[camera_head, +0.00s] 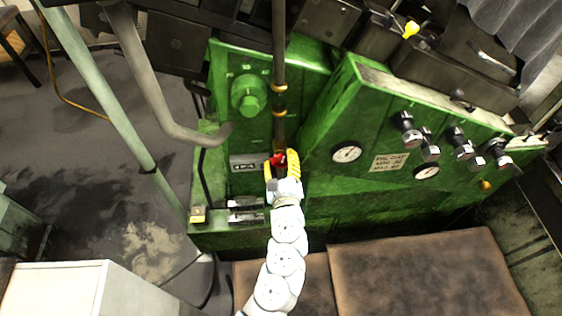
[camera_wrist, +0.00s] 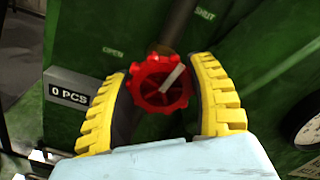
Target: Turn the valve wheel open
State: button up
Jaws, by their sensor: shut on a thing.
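The red valve wheel (camera_wrist: 150,98) has a notched rim and a pale pointer bar that slants up and right, toward the SHUT label (camera_wrist: 205,13). The OPEN label (camera_wrist: 113,52) is to its upper left. In the head view the wheel (camera_head: 278,158) is a small red spot at the foot of a dark vertical pipe, on the green machine. My gripper (camera_wrist: 161,72) is shut on the wheel, one yellow finger on its left and one on its right. In the head view my gripper (camera_head: 281,168) partly hides the wheel.
A plate reading 0 PCS (camera_wrist: 68,94) is left of the wheel. A pressure gauge (camera_head: 347,152) and several knobs are on the panel to the right. A green knob (camera_head: 249,96) is at the upper left. A bent grey pipe (camera_head: 160,95) ends left of the wheel.

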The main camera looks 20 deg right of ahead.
jog(key=n+b, duration=0.1)
jog(key=n, duration=0.2)
jog(key=shift+f+n+b, duration=0.2)
jog(key=shift+n+b, duration=0.15)
jog(key=shift+n, duration=0.05)
jog(key=n+b, duration=0.1)
jog(key=n, duration=0.2)
jog(key=shift+a+n, duration=0.1)
jog(key=shift+n, duration=0.3)
jog(key=n+b, duration=0.2)
jog(key=n, duration=0.1)
jog(key=shift+n, duration=0.3)
jog(key=n+b, duration=0.1)
jog(key=n, duration=0.2)
jog(key=shift+f+n, duration=0.15)
jog(key=shift+n, duration=0.15)
jog(key=n+b, duration=0.2)
jog(key=n, duration=0.3)
jog(key=n+b, duration=0.1)
jog(key=n, duration=0.5)
jog(key=shift+d, duration=0.2)
jog(key=shift+n, duration=0.3)
jog(key=o, duration=0.9)
